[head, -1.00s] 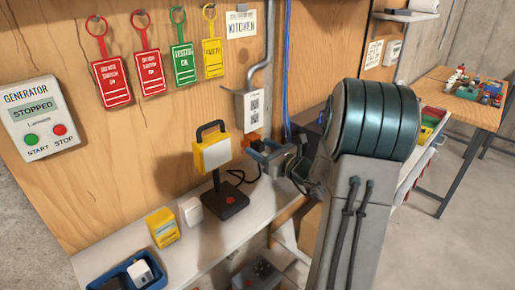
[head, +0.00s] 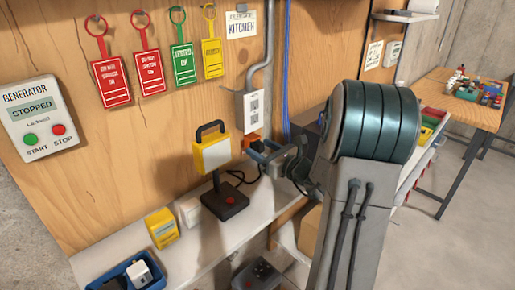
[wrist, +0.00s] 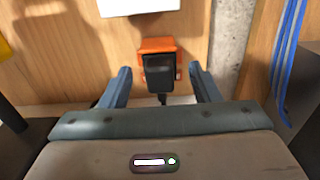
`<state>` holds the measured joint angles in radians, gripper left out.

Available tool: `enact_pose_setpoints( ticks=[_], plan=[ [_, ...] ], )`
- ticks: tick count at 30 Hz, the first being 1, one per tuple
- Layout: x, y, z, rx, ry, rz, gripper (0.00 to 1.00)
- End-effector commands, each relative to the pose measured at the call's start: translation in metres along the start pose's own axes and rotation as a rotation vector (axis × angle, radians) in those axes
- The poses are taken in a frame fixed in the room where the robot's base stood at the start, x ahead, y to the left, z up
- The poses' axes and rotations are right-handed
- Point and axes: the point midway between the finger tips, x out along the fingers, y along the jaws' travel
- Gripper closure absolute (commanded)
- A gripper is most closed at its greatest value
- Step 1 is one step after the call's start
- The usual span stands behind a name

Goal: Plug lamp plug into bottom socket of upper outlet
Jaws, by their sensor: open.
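The lamp (head: 212,155) has a yellow frame, a pale panel and a dark base, and stands on the bench. Its black cable (head: 238,178) runs right towards my gripper. A white outlet plate (head: 253,109) with two dark patterned squares, one above the other, is on the wall. Its lower edge shows in the wrist view (wrist: 138,6). Below it is an orange outlet (head: 251,140). In the wrist view a black plug (wrist: 160,70) is at the orange outlet (wrist: 156,44); how deep it sits is unclear. My gripper (wrist: 161,80) is open, fingers on either side, gaps visible.
A metal conduit (head: 266,60) and blue cables (head: 287,70) run down the wall right of the outlets. A yellow box (head: 162,228), a white block (head: 190,211) and a blue tray (head: 118,277) are on the bench. Tags and a generator panel (head: 40,117) are on the wall.

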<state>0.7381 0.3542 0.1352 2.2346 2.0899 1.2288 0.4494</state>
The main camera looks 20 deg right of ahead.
Motion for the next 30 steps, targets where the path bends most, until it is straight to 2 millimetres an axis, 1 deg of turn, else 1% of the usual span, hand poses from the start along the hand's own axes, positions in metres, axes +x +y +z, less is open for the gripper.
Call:
enact_pose_setpoints(
  ticks=[17,18,20,21,23,24,30],
  plan=[
    [0.0000,0.0000,0.0000,0.000,0.000,0.000,0.44],
    [0.0000,0.0000,0.0000,0.000,0.000,0.000,0.49],
    [0.0000,0.0000,0.0000,0.000,0.000,0.000,0.66],
    [0.0000,0.0000,0.0000,0.000,0.000,0.000,0.77],
    [0.0000,0.0000,0.0000,0.000,0.000,0.000,0.94],
    [0.0000,0.0001,0.0000,0.000,0.000,0.000,1.00],
    [-0.0032,-0.0001,0.0001,-0.001,0.000,0.000,1.00]
  ],
)
